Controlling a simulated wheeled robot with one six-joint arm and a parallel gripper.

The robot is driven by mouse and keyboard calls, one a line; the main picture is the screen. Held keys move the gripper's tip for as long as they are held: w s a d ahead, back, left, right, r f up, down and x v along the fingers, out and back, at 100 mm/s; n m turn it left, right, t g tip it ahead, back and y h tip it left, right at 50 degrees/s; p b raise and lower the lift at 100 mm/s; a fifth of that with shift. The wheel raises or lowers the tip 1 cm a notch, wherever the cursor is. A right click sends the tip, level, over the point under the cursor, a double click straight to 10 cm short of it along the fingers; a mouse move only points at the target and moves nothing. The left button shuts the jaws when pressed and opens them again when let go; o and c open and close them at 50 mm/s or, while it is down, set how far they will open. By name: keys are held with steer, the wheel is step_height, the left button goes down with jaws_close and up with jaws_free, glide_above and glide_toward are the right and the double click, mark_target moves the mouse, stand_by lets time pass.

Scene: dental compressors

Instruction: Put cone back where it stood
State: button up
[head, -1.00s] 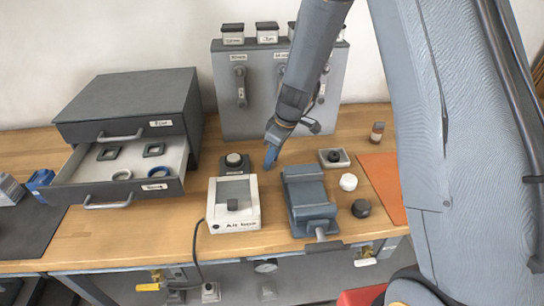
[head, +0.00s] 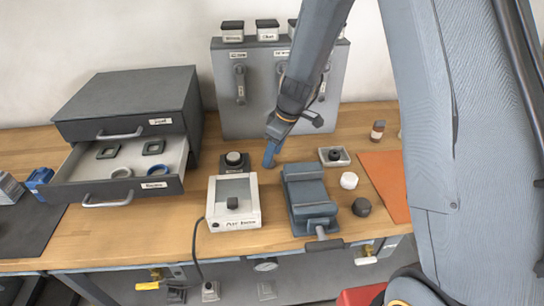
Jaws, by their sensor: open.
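My gripper (head: 269,156) has blue fingers and points down over the wood bench, behind the gap between the white box and the blue-grey vise-like block. It is open, with nothing seen between its fingers. I cannot make out a clear cone.
The white box (head: 216,214) has a dark knob and a cable. The blue-grey block (head: 309,192) stands right of it. A grey cabinet (head: 163,187) has an open drawer with rings. A grey upright panel (head: 262,92) stands behind. An orange mat (head: 384,178) and small bottle (head: 377,130) are right.

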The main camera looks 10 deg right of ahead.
steer(key=b+v, duration=0.3)
steer(key=v, duration=0.7)
steer(key=s+d+f+m, duration=0.1)
steer(key=s+d+m, duration=0.2)
steer(key=s, duration=0.3)
steer(key=s+d+f+m+h, duration=0.1)
steer(key=s+d+m, duration=0.2)
steer(key=s, duration=0.4)
steer(key=s+d+f+m+h, duration=0.1)
steer(key=s+d+m, duration=0.2)
steer(key=s+m, duration=0.2)
steer(key=shift+s, duration=1.05)
